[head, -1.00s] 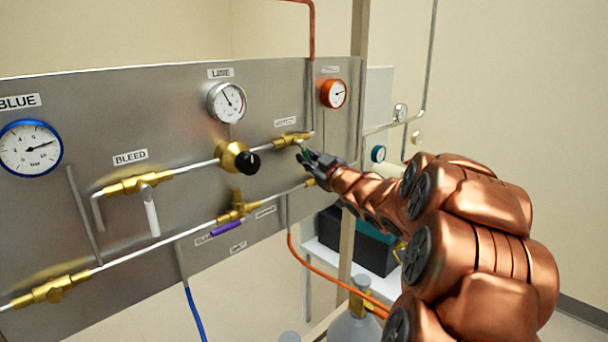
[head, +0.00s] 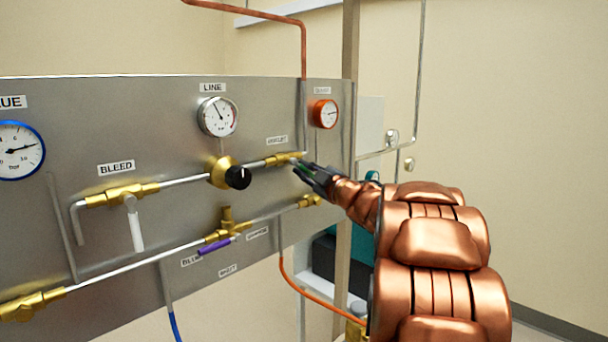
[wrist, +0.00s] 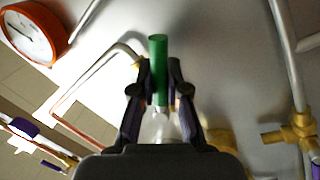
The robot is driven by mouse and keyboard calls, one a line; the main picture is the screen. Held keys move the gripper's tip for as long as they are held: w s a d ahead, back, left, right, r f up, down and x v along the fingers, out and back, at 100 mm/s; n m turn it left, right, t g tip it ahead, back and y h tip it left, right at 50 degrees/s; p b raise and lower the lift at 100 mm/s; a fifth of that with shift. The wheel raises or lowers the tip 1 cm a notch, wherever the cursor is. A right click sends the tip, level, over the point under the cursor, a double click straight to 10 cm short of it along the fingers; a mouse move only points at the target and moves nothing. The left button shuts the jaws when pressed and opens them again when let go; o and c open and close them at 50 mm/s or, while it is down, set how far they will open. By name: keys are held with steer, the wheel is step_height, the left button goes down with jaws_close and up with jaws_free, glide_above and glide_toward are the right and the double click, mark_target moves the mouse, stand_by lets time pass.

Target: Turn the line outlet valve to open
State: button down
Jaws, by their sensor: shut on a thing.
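The line outlet valve (head: 283,158) is a brass body on the grey panel's upper pipe, under the OUTLET label (head: 277,141), right of the black regulator knob (head: 239,177). Its green lever handle (wrist: 158,70) stands between my fingers in the wrist view, and its tip sticks out past them. My gripper (head: 302,170) is shut on this handle, just right of and below the valve body. In the head view my fingers hide most of the handle, so its angle to the pipe is hard to tell there.
The LINE gauge (head: 218,116) is above the regulator, and an orange-rimmed gauge (head: 326,114) is at upper right. The BLEED valve's white lever (head: 135,227) and a purple lever (head: 215,246) stick out of the panel. A post (head: 349,60) stands close behind my wrist.

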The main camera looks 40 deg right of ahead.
steer(key=c, duration=1.2)
jaws_free()
steer(key=shift+o, duration=0.2)
steer(key=shift+s, duration=0.1)
steer(key=s+f, duration=0.2)
steer(key=s, duration=0.9)
steer(key=shift+s, duration=0.4)
steer(key=shift+d, duration=0.1)
